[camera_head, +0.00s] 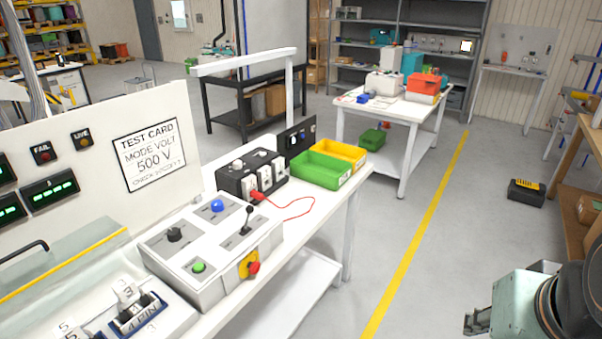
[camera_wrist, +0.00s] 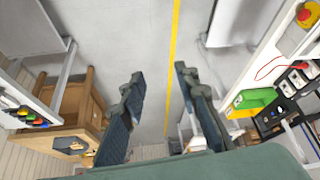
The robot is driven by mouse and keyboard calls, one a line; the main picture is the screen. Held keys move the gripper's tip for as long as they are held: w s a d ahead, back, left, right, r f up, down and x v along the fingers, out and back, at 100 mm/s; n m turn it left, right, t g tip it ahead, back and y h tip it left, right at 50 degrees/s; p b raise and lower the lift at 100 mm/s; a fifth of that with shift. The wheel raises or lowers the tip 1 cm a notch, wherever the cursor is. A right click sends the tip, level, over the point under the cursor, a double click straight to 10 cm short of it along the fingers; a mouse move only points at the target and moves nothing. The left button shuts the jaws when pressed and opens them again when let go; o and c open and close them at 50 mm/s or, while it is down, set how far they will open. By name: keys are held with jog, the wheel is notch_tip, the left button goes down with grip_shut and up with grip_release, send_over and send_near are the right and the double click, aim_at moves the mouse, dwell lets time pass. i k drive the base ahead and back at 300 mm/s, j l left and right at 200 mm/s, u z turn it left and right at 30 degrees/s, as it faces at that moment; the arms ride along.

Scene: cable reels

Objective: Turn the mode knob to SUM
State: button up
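A grey-white control box (camera_head: 212,268) sits on the bench at left in the head view. On its sloped top are a black rotary knob (camera_head: 174,234), a blue button (camera_head: 217,206), a green button (camera_head: 198,267) and a black lever (camera_head: 249,216). The knob's markings are too small to read, so I cannot tell its setting or whether it is the mode knob. A test card (camera_head: 150,157) behind reads "MODE VOLT 500 V". My gripper (camera_wrist: 159,82) is open and empty in the wrist view, over the floor, well away from the box.
A red stop button (camera_head: 253,268) on yellow is on the box's front. Behind stand a black box (camera_head: 238,182) with a red lead, and green (camera_head: 318,172) and yellow (camera_head: 350,152) bins. Glass (camera_head: 60,262) covers the bench's left.

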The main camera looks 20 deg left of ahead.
aim_at(174, 235)
jog(key=u, duration=1.7)
